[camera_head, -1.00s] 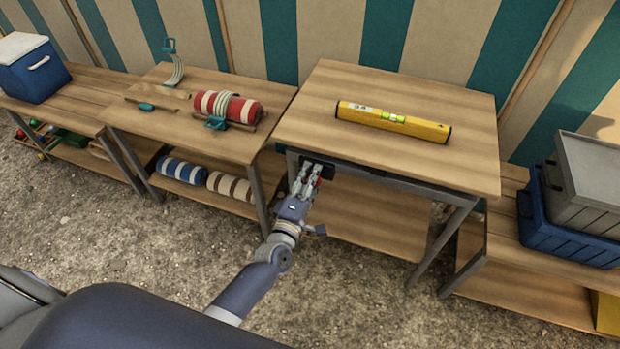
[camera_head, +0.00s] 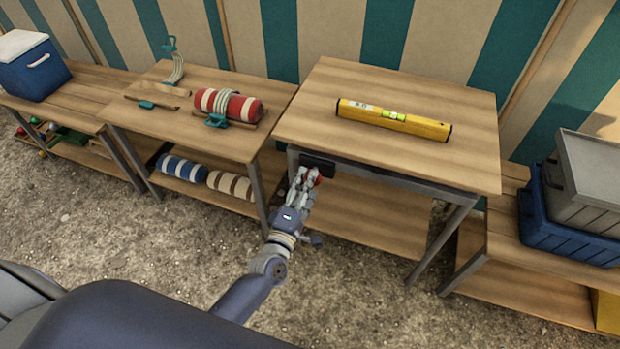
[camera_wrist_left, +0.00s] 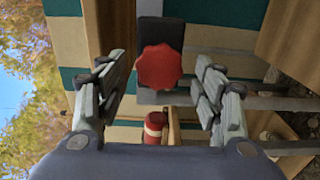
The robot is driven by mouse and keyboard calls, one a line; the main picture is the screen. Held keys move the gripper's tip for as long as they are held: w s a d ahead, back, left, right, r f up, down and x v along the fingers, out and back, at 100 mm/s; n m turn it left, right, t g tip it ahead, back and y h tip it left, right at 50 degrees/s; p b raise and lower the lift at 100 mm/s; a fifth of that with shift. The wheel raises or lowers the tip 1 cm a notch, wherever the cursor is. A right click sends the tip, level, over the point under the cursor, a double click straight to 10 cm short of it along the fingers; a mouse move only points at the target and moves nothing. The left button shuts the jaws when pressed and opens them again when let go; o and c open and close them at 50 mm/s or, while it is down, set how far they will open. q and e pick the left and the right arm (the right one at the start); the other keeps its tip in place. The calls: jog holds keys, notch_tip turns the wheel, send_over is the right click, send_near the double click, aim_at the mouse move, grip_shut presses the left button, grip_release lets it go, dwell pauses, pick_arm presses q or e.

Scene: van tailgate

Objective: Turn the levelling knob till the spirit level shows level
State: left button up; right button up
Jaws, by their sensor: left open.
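The yellow spirit level (camera_head: 394,119) lies on the top of the right-centre table (camera_head: 330,95). Its green vial shows, but the bubble is too small to read. The red scalloped knob (camera_wrist_left: 160,67) sits on a dark plate under the table's front left edge; a bit of the knob (camera_head: 317,175) shows beside my fingers in the head view. My left gripper (camera_head: 306,176) is open in front of the knob. In the left wrist view its two fingers (camera_wrist_left: 160,85) stand apart on either side of the knob, with gaps between. My right gripper is out of view.
The left-hand table (camera_head: 150,120) holds a strapped red and cream roll (camera_head: 238,106); more rolls lie on its shelf. A blue cool box (camera_head: 32,70) stands far left. Blue and grey crates (camera_head: 570,225) stand at right. The gravel in front is free.

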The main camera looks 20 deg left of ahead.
pick_arm(q)
jog(key=s, duration=0.8)
jog(key=shift+s+a, duration=0.15)
jog(key=shift+s, duration=0.2)
